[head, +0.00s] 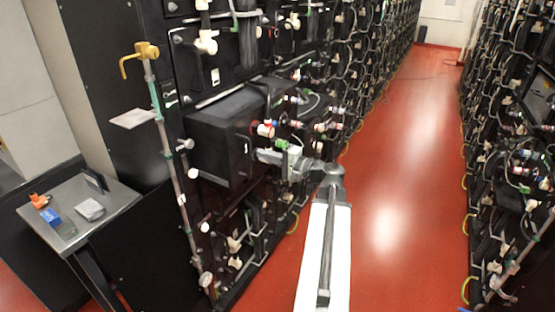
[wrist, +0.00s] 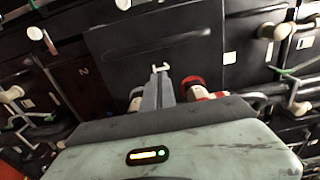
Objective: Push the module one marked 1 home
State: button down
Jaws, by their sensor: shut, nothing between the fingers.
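A black box-shaped module (head: 222,140) sticks out of the left rack into the aisle in the head view. A small white bracket (wrist: 160,67) shows at the fingertips. I cannot tell whether the tips touch the face. A red connector (wrist: 191,87) sits just right of the fingers.
A 2 shows on a neighbouring dark panel (wrist: 82,78) to the left. A pole with a brass hook (head: 140,55) stands at the rack's left. A small metal table (head: 110,205) holds loose items. The red aisle floor (head: 400,190) is clear; cables hang on both sides.

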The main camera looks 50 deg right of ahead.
aim_at(246, 149)
jog(key=x, duration=0.4)
jog(key=shift+w+a, duration=0.1)
jog(key=shift+w, duration=0.1)
